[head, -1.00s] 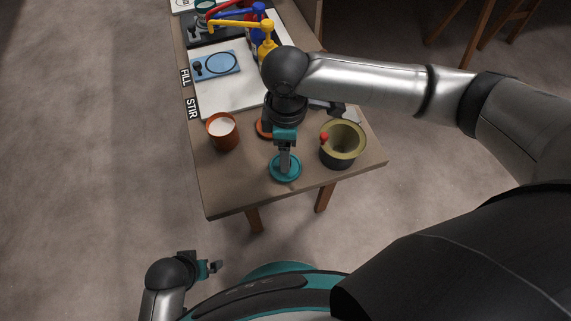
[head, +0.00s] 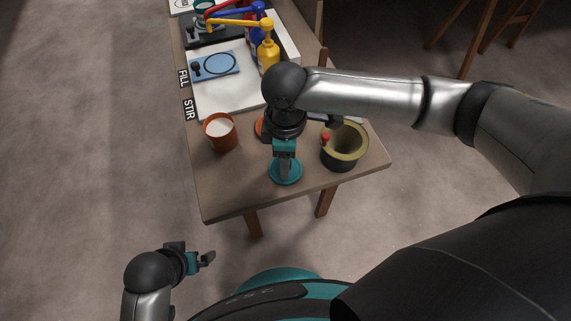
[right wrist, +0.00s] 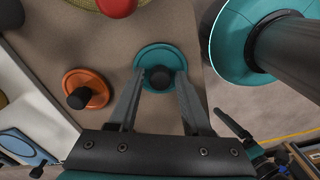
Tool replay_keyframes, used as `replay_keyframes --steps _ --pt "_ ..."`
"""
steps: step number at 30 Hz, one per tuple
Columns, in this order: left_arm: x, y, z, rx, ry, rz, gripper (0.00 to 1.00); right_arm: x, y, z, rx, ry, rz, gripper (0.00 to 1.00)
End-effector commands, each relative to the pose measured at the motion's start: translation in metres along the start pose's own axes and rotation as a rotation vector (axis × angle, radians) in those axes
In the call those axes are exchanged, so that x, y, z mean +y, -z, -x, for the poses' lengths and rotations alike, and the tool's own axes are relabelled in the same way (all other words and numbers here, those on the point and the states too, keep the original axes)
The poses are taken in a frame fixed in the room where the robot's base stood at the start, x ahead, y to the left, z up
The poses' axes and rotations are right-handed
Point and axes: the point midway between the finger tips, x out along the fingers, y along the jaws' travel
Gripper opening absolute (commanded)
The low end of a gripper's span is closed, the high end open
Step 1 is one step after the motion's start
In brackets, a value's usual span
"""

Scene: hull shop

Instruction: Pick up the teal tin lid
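The teal tin lid (head: 294,178) lies flat near the front edge of the table, and it also shows in the right wrist view (right wrist: 180,58). It is a round disc with a dark knob (right wrist: 158,77) in its middle. My right gripper (head: 285,172) points down over the lid. In the right wrist view my right gripper's fingers (right wrist: 160,76) are open, one on each side of the knob, with small gaps visible. My left gripper (head: 207,258) is off the table at the lower left and holds nothing visible; its finger gap is unclear.
An orange cup with pale contents (head: 220,132) stands left of the lid. A dark pot with an olive rim (head: 352,155) and a red knob stands at right. An orange lid (right wrist: 94,84) lies nearby. Pump bottles (head: 268,56) and a blue plate (head: 215,66) are farther back.

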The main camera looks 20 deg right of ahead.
Motion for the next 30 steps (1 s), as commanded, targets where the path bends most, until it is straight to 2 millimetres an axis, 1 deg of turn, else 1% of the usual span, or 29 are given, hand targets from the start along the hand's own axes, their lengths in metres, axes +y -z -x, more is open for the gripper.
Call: replay_keyframes --steps 1,2,12,25,30 --pt "0.0001 -0.0001 -0.0001 0.000 0.000 0.000 1.00 0.0000 0.0000 0.0000 0.000 0.000 0.000 0.42" --pt "0.0001 -0.0001 -0.0001 0.000 0.000 0.000 1.00 0.0000 0.0000 0.0000 0.000 0.000 0.000 0.39" --pt "0.0003 -0.0001 -0.0003 0.000 -0.001 0.000 1.00 0.0001 -0.0001 0.0000 0.000 0.000 0.000 0.01" --pt "0.0003 -0.0001 -0.0003 0.000 -0.001 0.000 1.00 0.0001 -0.0001 0.0003 0.000 0.000 0.000 0.00" --pt "0.0002 0.0001 0.0007 0.000 -0.001 0.000 1.00 0.0002 -0.0001 0.0040 0.000 0.000 0.000 0.00"
